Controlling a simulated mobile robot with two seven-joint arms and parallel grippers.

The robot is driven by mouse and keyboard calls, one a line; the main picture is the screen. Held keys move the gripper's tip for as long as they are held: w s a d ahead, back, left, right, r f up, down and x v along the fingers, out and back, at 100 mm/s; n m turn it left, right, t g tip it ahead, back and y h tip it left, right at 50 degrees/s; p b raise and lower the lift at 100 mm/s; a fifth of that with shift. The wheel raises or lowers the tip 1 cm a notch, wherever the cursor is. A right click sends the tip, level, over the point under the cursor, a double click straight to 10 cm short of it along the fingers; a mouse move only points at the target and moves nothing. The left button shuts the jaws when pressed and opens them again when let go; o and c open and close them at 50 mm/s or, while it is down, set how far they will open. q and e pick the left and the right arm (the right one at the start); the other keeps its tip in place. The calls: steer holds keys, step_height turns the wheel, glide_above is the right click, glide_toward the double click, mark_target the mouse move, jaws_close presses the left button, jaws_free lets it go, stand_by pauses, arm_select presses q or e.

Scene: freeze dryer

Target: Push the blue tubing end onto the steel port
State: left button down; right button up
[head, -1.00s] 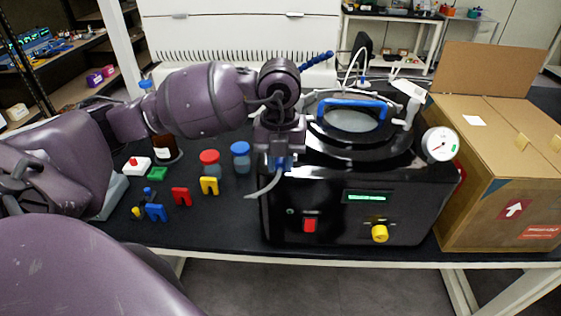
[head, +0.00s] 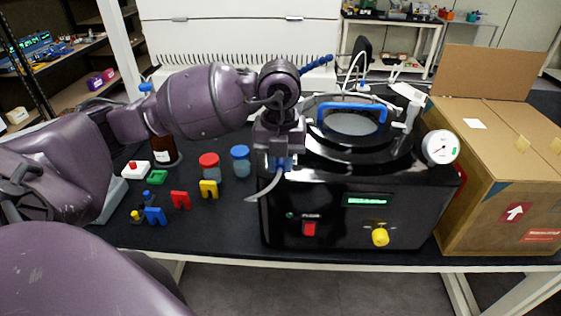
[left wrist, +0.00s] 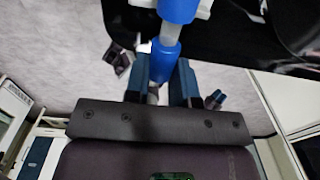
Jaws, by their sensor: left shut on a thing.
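My left gripper (head: 281,163) is at the left front of the black freeze dryer (head: 330,200), pointing down. In the left wrist view its two fingers are shut on a blue tubing end (left wrist: 163,62). A pale grey piece continues from it to another blue piece (left wrist: 178,9) at the top edge; I cannot tell whether the pale piece is tubing or the steel port. In the head view a pale tube (head: 268,187) hangs curved below the fingers. The steel port cannot be made out clearly. My right gripper is not in view.
The dryer has a round lid with a blue handle (head: 352,107) and a gauge (head: 440,147). A cardboard box (head: 490,150) stands at its right. Left are jars with red (head: 209,160) and blue lids (head: 240,152), a brown bottle (head: 163,149) and small coloured clips.

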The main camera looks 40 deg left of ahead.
arm_select(q)
steer(key=shift+w+a, duration=0.1)
steer(key=shift+w, duration=0.1)
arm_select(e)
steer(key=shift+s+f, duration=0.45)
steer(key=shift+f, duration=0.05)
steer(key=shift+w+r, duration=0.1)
arm_select(q)
steer(key=shift+w, duration=0.15)
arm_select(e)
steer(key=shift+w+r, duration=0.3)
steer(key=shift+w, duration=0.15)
arm_select(q)
steer(key=shift+a, duration=0.1)
steer(key=shift+w, duration=0.1)
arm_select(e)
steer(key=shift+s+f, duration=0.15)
arm_select(q)
steer(key=shift+w+a+b, duration=0.15)
steer(key=shift+w+b, duration=0.05)
steer(key=shift+b, duration=0.1)
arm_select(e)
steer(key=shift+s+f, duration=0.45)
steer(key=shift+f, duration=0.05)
